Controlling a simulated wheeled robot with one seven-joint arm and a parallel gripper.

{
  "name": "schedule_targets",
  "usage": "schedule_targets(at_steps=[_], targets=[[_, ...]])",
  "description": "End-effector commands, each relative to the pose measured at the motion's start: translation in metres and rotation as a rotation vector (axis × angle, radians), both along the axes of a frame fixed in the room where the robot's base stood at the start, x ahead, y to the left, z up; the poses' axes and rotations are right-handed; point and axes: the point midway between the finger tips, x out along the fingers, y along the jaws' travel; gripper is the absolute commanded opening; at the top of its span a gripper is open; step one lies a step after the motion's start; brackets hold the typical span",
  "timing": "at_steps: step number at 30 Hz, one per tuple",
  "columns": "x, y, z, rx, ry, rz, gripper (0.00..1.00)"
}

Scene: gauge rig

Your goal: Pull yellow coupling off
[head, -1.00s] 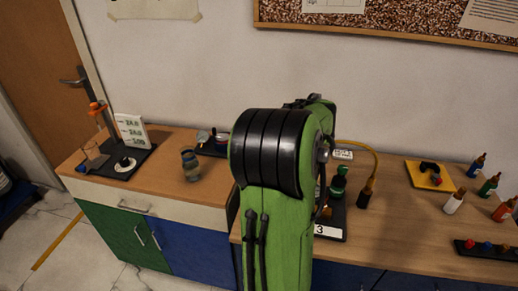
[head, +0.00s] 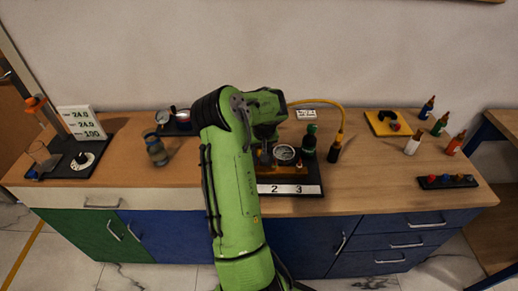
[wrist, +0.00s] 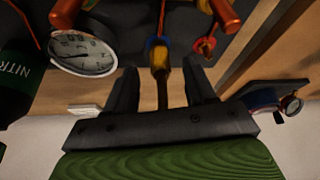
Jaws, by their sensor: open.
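In the wrist view, the yellow coupling (wrist: 161,62) sits at a port with a blue ring (wrist: 155,44), with a dark stem running back from it. My gripper (wrist: 161,78) is open, one finger on each side of the coupling and stem. Gaps show on both sides, so the fingers do not appear to touch it. In the head view my arm hides the coupling and the gripper. The rig's round gauge (head: 284,153) and its numbered base (head: 296,190) show just right of my arm.
In the wrist view, a red-ringed port (wrist: 205,46) is close to the right finger. A jar (head: 156,150) stands left. Small bottles stand at the right.

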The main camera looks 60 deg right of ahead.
Motion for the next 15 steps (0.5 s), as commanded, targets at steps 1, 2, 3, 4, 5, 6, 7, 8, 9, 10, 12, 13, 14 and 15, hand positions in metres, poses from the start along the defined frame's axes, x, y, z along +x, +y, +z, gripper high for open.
schedule_targets(at_steps=[1, 2, 3, 4, 5, 6, 7, 8, 9, 10, 12, 13, 14, 15], targets=[[0.002, -0.002, -0.009, 0.002, 0.002, 0.002, 0.54], [0.003, -0.004, -0.012, 0.001, 0.002, 0.002, 0.54], [0.004, -0.005, -0.016, 0.000, 0.001, 0.002, 0.54], [0.005, -0.006, -0.018, 0.000, 0.001, 0.002, 0.54], [0.005, -0.007, -0.020, 0.000, 0.000, 0.001, 0.54], [0.006, -0.007, -0.022, 0.001, 0.001, 0.001, 0.54], [0.006, -0.007, -0.023, 0.000, 0.000, 0.001, 0.54], [0.006, -0.007, -0.023, 0.000, 0.000, 0.001, 0.54], [0.006, -0.008, -0.023, 0.000, 0.000, 0.000, 0.54], [0.006, -0.008, -0.023, 0.000, 0.000, 0.000, 0.54], [0.006, -0.007, -0.023, 0.000, 0.000, 0.000, 0.54], [0.006, -0.007, -0.023, 0.000, 0.000, 0.000, 0.54], [0.006, -0.007, -0.023, 0.000, 0.000, 0.000, 0.53], [0.006, -0.007, -0.023, 0.000, 0.000, 0.001, 0.47]])
